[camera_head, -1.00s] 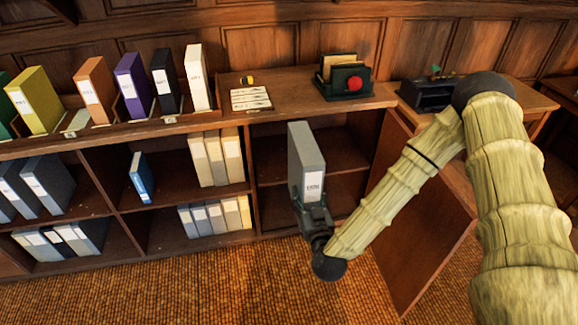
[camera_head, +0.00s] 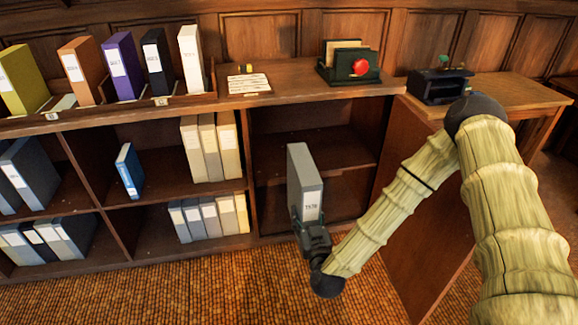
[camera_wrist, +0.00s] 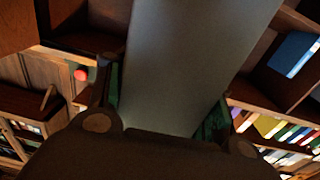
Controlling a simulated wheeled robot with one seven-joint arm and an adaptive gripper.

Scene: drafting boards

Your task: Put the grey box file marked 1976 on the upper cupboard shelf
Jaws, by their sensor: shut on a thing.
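The grey box file (camera_head: 303,180) stands nearly upright in my gripper (camera_head: 313,236), its white label facing the camera; the label seems to read 1976. My gripper is shut on the lower part of the file. In the wrist view the file (camera_wrist: 190,60) fills the middle between the fingers. The open cupboard is behind the file in the head view. Its upper shelf (camera_head: 335,150) is bare where it shows, and the file hides part of it. The lower compartment (camera_head: 345,195) also looks empty. Whether the file is inside the cupboard front or before it, I cannot tell.
The open cupboard door (camera_head: 420,215) stands out to the right, close to my forearm. Cream files (camera_head: 208,148) and a blue book (camera_head: 129,172) are in the bay to the left. A green tray with a red ball (camera_head: 348,68) sits on top.

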